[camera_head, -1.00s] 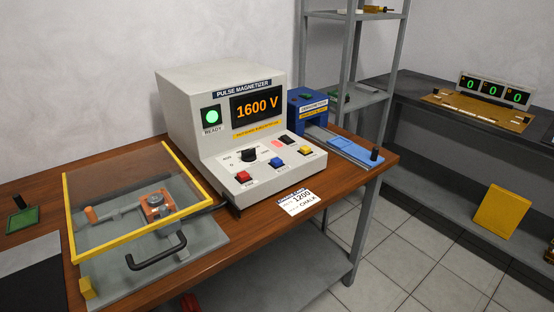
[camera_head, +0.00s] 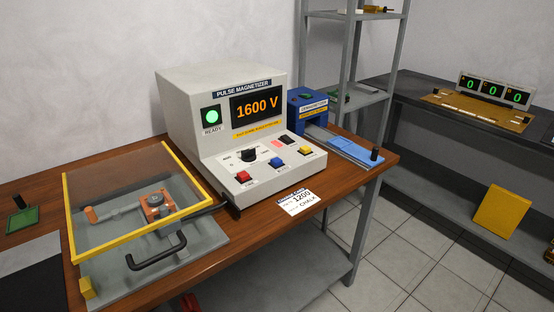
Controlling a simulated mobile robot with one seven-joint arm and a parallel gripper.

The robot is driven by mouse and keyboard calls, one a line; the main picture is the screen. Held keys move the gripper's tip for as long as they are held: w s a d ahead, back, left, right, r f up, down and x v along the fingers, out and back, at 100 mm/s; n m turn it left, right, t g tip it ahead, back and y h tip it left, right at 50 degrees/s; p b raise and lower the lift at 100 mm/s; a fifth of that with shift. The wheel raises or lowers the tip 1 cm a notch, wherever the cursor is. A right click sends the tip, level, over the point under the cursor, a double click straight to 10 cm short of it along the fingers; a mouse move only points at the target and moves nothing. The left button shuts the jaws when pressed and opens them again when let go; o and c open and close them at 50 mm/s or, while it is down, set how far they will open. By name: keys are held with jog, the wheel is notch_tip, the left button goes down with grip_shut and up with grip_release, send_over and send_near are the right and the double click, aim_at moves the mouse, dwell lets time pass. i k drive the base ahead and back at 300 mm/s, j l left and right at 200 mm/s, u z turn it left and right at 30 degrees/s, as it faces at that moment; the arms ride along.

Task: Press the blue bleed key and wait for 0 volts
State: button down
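The pulse magnetizer (camera_head: 215,150), a beige console, stands on the wooden bench. Its display (camera_head: 257,106) reads 1600 V in orange. The round green READY lamp (camera_head: 211,116) is lit. On the sloped panel, the blue key (camera_head: 277,163) sits between a red key (camera_head: 243,176) and a yellow key (camera_head: 305,150). A black knob (camera_head: 249,155) is above the red key. Nothing touches the blue key. My gripper is not in view.
A yellow-framed clear cover (camera_head: 66,215) with a black handle (camera_head: 158,254) is left of the console. A blue device (camera_head: 308,108) with a light-blue slide is right. A paper card (camera_head: 299,202) lies at the front edge. A grey shelf stands behind.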

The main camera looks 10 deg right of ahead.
aim_at(276, 161)
jog(key=i+j+z, duration=0.55)
jog(key=i, duration=0.25)
